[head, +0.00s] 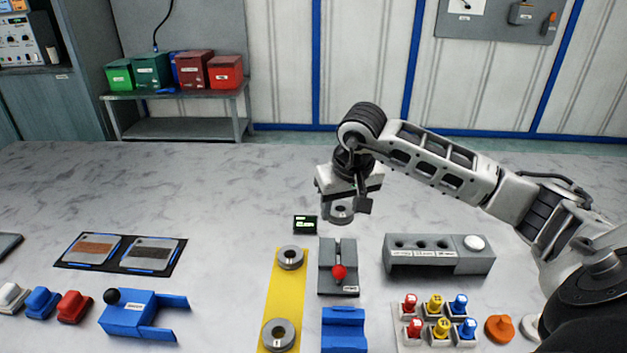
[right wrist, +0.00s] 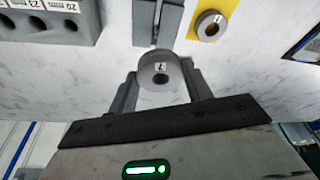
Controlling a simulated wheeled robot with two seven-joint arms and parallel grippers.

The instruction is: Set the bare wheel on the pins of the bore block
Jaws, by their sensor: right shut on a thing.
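My right gripper (head: 345,207) is shut on a grey round wheel (head: 340,213) with a hole through it, held in the air above the table behind the small display. In the right wrist view the wheel (right wrist: 160,78) sits between both fingers, with a small white label and a dark bore. The grey bore block (head: 425,261) stands on the table to the right, with a row of dark holes, labels and a white round cap. I cannot make out any pins on it. Part of it shows in the right wrist view (right wrist: 40,25). My left gripper is out of view.
A yellow strip (head: 284,294) carries two grey rings (head: 290,257). A grey slotted block (head: 339,285) with a red ball stands beside it, behind a blue block (head: 344,332). Coloured knobs (head: 436,322) stand at the front right. The table's back area is clear.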

